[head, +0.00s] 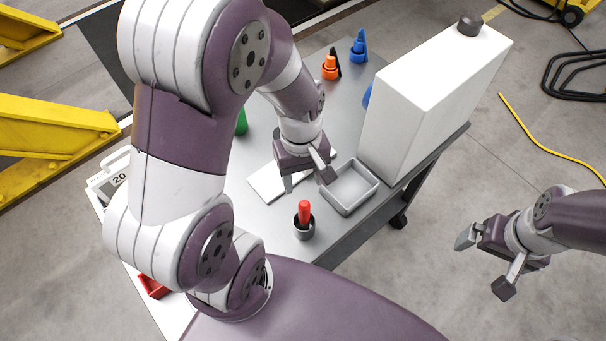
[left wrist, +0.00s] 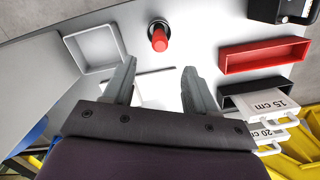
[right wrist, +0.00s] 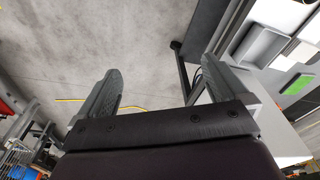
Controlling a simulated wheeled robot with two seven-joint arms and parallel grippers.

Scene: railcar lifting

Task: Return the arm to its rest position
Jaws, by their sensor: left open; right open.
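My left arm comes in from the left across the head view. Its gripper (head: 306,180) is open and empty above the grey cart top (head: 262,221), over a white flat piece (head: 266,186) and beside a pale tray (head: 350,187). In the left wrist view the two fingers (left wrist: 158,88) stand apart with nothing between them. My right gripper (head: 482,262) is open and empty, off to the right of the cart above the bare floor. Its fingers (right wrist: 148,92) stand apart in the right wrist view.
A red-topped item in a dark cup (head: 304,220) stands near the cart's front edge. A tall white box (head: 410,120) stands at the right. Orange (head: 331,66) and blue (head: 359,46) items stand at the back. A red tray (left wrist: 262,57) lies left. Yellow stands (head: 50,130) are left of the cart.

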